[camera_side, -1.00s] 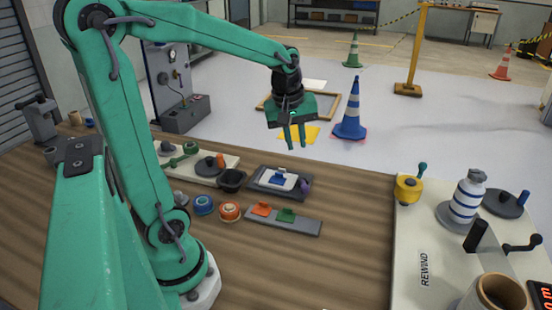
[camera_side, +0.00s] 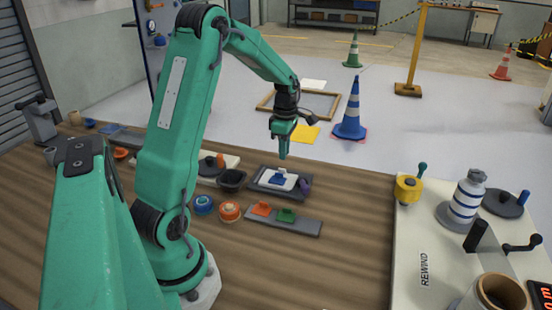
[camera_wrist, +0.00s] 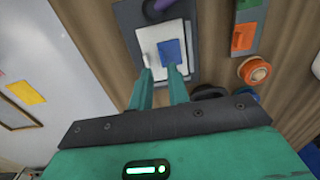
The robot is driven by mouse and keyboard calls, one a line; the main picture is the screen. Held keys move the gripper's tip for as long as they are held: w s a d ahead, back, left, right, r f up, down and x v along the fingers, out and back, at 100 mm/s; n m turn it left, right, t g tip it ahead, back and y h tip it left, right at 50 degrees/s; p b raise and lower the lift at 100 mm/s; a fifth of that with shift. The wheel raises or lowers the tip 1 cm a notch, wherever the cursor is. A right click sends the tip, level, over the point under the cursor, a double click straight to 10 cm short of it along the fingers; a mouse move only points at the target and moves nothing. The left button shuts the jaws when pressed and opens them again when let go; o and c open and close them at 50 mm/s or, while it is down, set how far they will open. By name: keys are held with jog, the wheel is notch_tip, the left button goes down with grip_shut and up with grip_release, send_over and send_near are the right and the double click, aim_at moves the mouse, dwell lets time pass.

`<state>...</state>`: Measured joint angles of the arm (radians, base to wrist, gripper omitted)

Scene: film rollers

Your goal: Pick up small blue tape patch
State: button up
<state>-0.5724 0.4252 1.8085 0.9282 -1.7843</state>
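The small blue tape patch (camera_side: 278,180) lies on a white pad (camera_side: 267,176) on the dark tray (camera_side: 261,188) at the table's far edge. In the wrist view the blue patch (camera_wrist: 174,52) shows just beyond the fingertips, nearer the right finger, on the white pad. My gripper (camera_side: 283,157) points down above the tray, with its tips apart from the patch in the side view. In the wrist view my gripper (camera_wrist: 160,70) has two separated fingers with nothing between them. The side view shows the fingers overlapping.
A grey strip (camera_side: 304,227) holds an orange patch (camera_side: 262,208) and a green patch (camera_side: 286,215). A black bowl (camera_side: 231,179), blue roll (camera_side: 203,204) and orange roll (camera_side: 229,211) stand to the left. A purple item (camera_side: 304,187) is at the tray's right. The front wood is clear.

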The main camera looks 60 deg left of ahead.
aim_at(283, 170)
jog(key=shift+f, duration=0.1)
jog(key=shift+f, duration=1.2)
jog(key=shift+f, duration=0.15)
jog(key=shift+s+f, duration=0.15)
jog(key=shift+f, duration=2.3)
jog(key=shift+c, duration=0.5)
grip_shut()
